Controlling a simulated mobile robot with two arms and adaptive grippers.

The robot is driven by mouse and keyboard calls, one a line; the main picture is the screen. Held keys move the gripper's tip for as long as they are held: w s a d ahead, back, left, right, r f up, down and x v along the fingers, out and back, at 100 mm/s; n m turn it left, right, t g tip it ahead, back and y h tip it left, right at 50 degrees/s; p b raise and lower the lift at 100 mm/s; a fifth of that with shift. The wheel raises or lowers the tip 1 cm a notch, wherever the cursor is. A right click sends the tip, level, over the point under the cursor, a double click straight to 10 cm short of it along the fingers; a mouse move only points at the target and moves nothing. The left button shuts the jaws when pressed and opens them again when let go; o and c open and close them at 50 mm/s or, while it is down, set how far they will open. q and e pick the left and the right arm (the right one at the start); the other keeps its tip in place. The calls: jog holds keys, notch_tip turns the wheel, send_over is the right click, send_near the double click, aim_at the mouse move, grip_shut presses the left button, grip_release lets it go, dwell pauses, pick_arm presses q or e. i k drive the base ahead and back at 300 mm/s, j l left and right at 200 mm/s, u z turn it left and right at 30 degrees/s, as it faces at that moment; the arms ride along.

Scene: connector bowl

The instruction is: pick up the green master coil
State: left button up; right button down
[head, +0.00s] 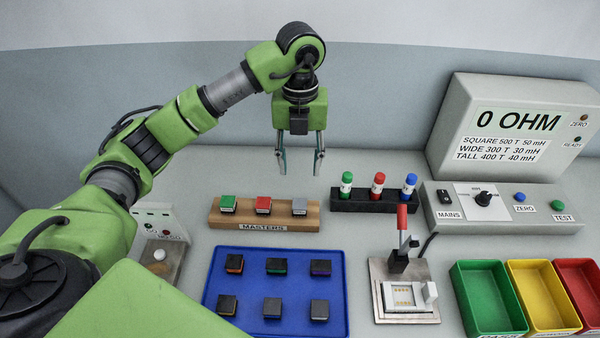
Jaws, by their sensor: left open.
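The green master coil (228,203) sits at the left end of the wooden masters rack (264,220). A red coil (263,205) and a grey coil (299,205) stand beside it in the same rack. My left gripper (301,167) is open and empty. It points down and hangs in the air above the rack, to the right of the green coil in the picture. It touches nothing. My right gripper is not in view.
A blue tray (262,289) with several dark coils lies in front of the rack. A pen holder (375,200) stands to the right, with a test fixture (404,285) in front of it. The meter (515,130) and green, yellow and red bins (490,300) are at right.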

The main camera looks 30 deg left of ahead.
aim_at(228, 204)
jog(key=k+l, duration=0.5)
jog(key=k, duration=0.2)
jog(key=k+l, duration=0.5)
jog(key=k, duration=0.15)
